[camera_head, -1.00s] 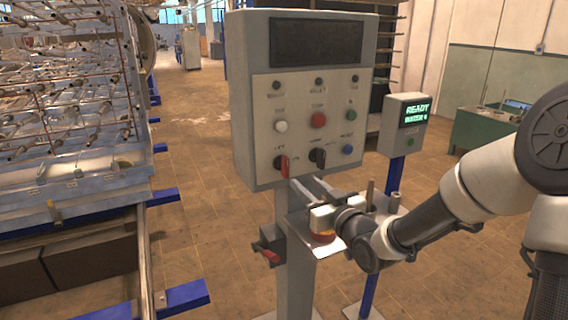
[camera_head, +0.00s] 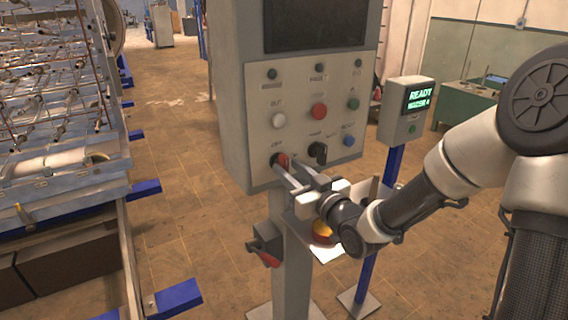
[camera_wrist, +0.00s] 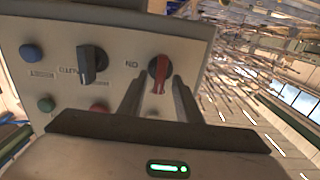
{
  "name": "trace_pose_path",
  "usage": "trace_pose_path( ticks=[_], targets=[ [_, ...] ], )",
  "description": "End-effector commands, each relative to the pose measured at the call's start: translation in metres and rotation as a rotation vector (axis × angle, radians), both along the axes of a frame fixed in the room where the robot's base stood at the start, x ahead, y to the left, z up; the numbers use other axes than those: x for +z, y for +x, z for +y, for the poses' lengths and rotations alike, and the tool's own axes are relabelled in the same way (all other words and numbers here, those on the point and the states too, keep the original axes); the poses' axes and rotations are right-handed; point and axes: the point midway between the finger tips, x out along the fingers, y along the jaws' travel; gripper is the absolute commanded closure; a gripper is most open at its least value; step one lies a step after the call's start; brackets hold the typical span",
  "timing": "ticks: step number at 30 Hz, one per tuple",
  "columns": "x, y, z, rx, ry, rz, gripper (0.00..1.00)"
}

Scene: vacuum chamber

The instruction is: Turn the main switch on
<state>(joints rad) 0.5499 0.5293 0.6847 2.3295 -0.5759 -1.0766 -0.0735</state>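The red rotary switch (camera_head: 282,160) sits at the lower left of the grey control panel (camera_head: 240,100), with an OFF label at its upper left. It also shows in the wrist view (camera_wrist: 159,70), with an ON label beside it; its handle runs roughly along my fingers' direction there. My gripper (camera_head: 290,176) is in front of the switch. In the wrist view, the two fingers of my gripper (camera_wrist: 158,80) are apart, one on each side of the red handle. I cannot tell whether they touch it. The fingers partly cover the switch in the head view.
A black rotary switch (camera_head: 318,153) is right of the red one. White (camera_head: 279,120), red (camera_head: 319,111), green and blue buttons are around them. A box with a red lever (camera_head: 268,258) is on the post below. A READY display (camera_head: 419,98) stands right.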

Motion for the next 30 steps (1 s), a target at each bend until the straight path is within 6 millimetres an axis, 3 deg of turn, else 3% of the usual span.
trace_pose_path(
  ticks=[12,18,30],
  targets=[
    [-0.0003,-0.0016,-0.0008,0.000,-0.001,0.001,0.69],
    [-0.0002,-0.0015,-0.0009,0.000,-0.001,0.001,1.00],
    [0.0006,-0.0013,-0.0011,0.000,0.042,0.029,1.00]
  ],
)
